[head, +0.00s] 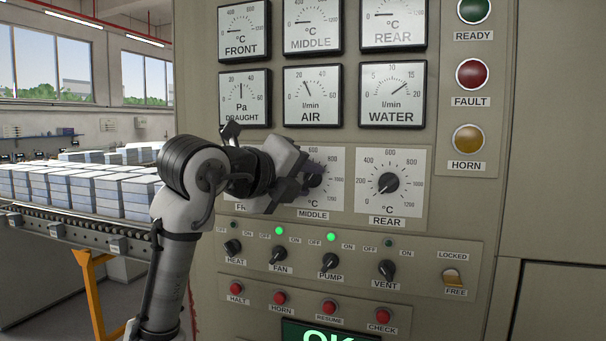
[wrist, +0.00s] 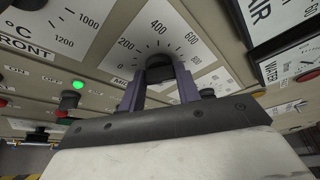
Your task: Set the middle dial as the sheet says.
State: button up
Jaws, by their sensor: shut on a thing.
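The middle dial (head: 333,195) is a white plate with a dark knob, labelled MIDDLE and °C, with marks from 0 to 1200. My gripper (head: 309,180) comes in from the left and covers much of its plate. In the wrist view my gripper (wrist: 159,84) has its two purplish fingers shut on either side of the middle dial's black knob (wrist: 159,69). The knob's pointer is hidden, so I cannot tell its setting. The sheet is not recognisable in either view.
The rear dial (head: 388,183) is to the right; the front dial is mostly behind my arm. Gauges, including AIR (head: 313,95), sit above. Switches such as PUMP (head: 330,262) and red buttons (head: 329,307) sit below. Fan and pump lamps glow green. A conveyor (head: 90,235) with stacked blocks is left.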

jog(key=m+y+p, duration=0.1)
jog(key=m, duration=0.1)
jog(key=m+y+p, duration=0.1)
jog(key=m+y, duration=0.1)
jog(key=shift+s+d+r+m, duration=0.1)
jog(key=shift+d+m, duration=0.05)
jog(key=shift+m, duration=0.25)
dwell(0.4)
jog(key=o, duration=1)
jog(key=shift+s, duration=0.1)
jog(key=b+v, duration=0.3)
jog(key=v, duration=1)
jog(key=shift+s+r+b, duration=0.2)
jog(key=shift+s+b, duration=0.05)
jog(key=shift+b, duration=0.05)
